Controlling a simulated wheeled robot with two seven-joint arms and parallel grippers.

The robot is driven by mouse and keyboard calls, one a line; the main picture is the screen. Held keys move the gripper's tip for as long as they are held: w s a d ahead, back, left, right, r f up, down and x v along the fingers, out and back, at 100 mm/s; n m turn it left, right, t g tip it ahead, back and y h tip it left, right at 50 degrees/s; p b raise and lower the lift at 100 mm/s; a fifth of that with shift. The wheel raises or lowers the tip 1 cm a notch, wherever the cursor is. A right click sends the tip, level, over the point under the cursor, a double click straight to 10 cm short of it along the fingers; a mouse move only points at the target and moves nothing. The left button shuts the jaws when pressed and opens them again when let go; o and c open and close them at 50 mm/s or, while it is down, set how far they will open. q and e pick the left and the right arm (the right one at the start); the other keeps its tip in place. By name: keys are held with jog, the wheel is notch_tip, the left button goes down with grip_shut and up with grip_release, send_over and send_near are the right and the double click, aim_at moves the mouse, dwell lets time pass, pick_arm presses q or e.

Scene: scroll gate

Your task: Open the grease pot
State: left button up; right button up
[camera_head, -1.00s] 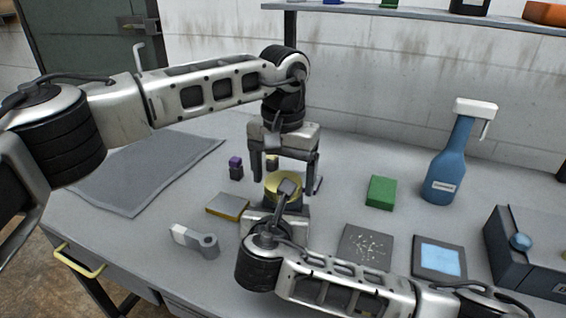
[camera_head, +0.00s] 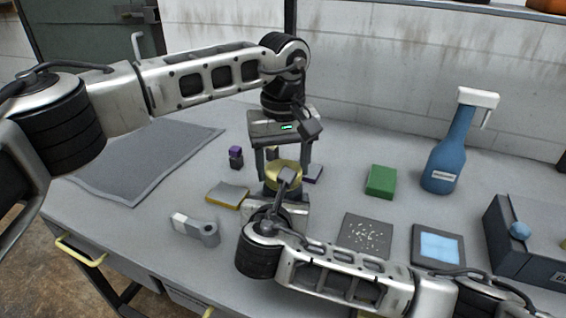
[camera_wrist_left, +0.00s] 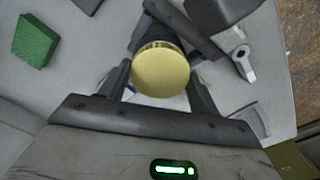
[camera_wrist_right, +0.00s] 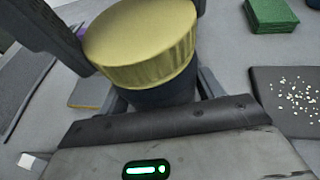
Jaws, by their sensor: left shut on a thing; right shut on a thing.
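The grease pot has a round yellow lid (camera_head: 283,175) on a dark body and stands upright mid-bench. The lid shows at close range in the left wrist view (camera_wrist_left: 161,69) and right wrist view (camera_wrist_right: 140,45). The dark body (camera_wrist_right: 165,93) shows under it, and the lid is still on it. My left gripper (camera_head: 284,168) comes from above, its fingers shut on the lid at either side. My right gripper (camera_head: 284,200) comes in low from the front, shut on the body. Its fingertips are partly hidden in the head view.
A yellow-edged block (camera_head: 228,194) and a grey-white part (camera_head: 195,229) lie left of the pot. A green block (camera_head: 381,182), two dark tiles (camera_head: 365,238) (camera_head: 425,271), a blue spray bottle (camera_head: 449,150) and a dark box (camera_head: 500,235) stand right. A grey mat (camera_head: 140,165) lies far left.

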pick_arm(q)
jog(key=n, duration=0.7)
jog(key=shift+n, duration=0.4)
jog(key=n, duration=1.4)
jog(key=shift+n, duration=0.3)
jog(key=n, duration=0.4)
jog(key=shift+r+n, duration=0.1)
jog(key=shift+n, duration=0.3)
jog(key=n, duration=1.4)
jog(key=shift+n, duration=0.3)
jog(key=n, duration=0.5)
